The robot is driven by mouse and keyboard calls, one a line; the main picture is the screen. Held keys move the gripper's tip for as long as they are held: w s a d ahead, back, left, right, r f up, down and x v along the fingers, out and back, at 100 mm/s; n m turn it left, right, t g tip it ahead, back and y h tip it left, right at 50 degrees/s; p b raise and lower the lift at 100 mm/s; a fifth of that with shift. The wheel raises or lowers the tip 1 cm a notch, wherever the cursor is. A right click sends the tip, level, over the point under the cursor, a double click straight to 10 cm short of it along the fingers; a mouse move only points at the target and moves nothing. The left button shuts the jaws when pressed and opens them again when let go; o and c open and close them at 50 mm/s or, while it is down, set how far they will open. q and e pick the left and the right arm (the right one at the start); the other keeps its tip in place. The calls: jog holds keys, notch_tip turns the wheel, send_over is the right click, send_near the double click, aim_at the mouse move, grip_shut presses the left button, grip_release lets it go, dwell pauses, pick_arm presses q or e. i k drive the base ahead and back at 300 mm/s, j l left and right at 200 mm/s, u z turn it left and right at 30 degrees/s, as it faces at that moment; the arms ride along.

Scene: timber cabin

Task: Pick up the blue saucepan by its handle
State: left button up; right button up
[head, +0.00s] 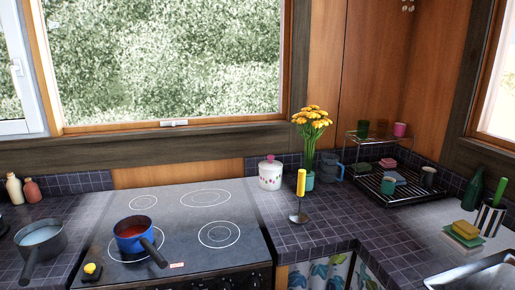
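The blue saucepan (131,228) stands upright on the front left ring of the dark stove top (172,253). Something orange-red shows inside it. Its dark handle (154,253) points toward the front and slightly right, over the stove top. Neither of my grippers is in the head view, so nothing is seen near the saucepan or touching it.
A grey pan (42,238) with its handle forward stands left of the stove. A yellow-topped dark object (91,270) is at the stove's front left corner. A yellow-handled utensil (300,183) and a white lidded pot (271,176) stand to the right. The sink (480,276) is at far right.

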aim_at(133, 234)
jog(key=j+z, duration=0.15)
jog(key=j, duration=0.3)
jog(key=k+j+z, duration=0.1)
jog(key=j, duration=0.4)
jog(key=j+z, duration=0.15)
jog(key=j, duration=0.3)
jog(key=k+j+z, duration=0.15)
jog(key=j, duration=0.3)
jog(key=k+j+z, duration=0.15)
jog(key=j, duration=0.3)
